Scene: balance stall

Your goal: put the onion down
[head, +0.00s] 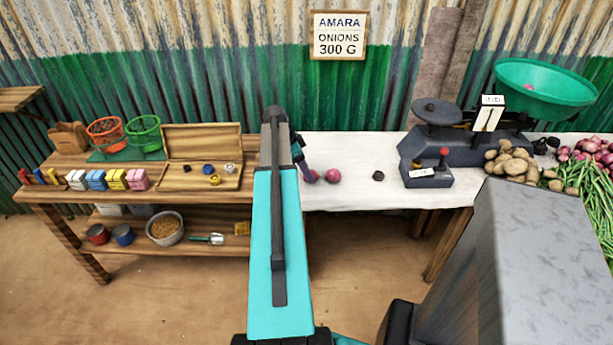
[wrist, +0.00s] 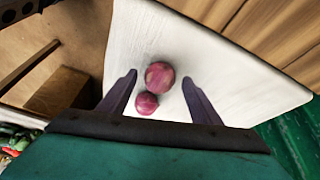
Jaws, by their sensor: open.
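Two onions lie close together on the white cloth (head: 345,192) of the table. The larger red-purple onion (head: 333,176) shows in the wrist view (wrist: 159,76), between and a little beyond my fingertips. The smaller onion (wrist: 146,103) sits right beside it, nearer my gripper; in the head view (head: 312,177) it is partly behind my gripper. My gripper (wrist: 159,76) is open and empty, with its two dark fingers spread either side of the onions. In the head view my arm hides part of the gripper. I cannot tell how high the fingers are above the cloth.
A dark weight (head: 378,176) lies right of the onions. A scale (head: 465,140) with a flat plate and green pan (head: 545,88) stands further right, beside potatoes (head: 510,162). A wooden bench (head: 120,190) with baskets and a weight box (head: 203,155) is left. A sign reads "AMARA ONIONS 300 G" (head: 339,35).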

